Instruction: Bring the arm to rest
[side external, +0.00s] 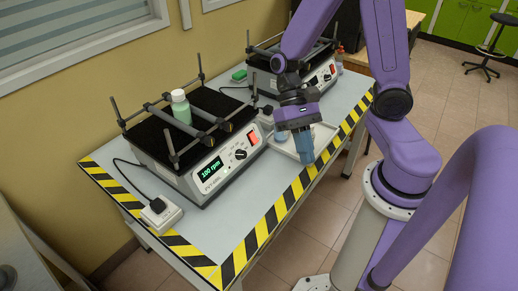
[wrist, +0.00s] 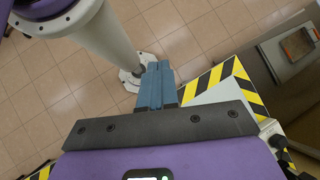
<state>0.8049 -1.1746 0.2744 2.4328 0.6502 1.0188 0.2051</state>
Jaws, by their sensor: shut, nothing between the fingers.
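My gripper (side external: 306,156) points down near the table's front edge in the side external view, in front of a pale tray. Its blue fingers are together with nothing between them. In the wrist view the gripper (wrist: 160,70) is also shut and empty, with the floor and the table's striped edge behind it. My arm is bent above the right end of the table.
A shaker (side external: 208,170) reading 100 rpm carries a white-capped bottle of green liquid (side external: 181,108) between its bars. A second shaker (side external: 318,78) stands behind. A power socket box (side external: 160,213) sits front left. The table (side external: 235,215) has yellow-black edges. A pale tray (side external: 326,136) lies near my gripper.

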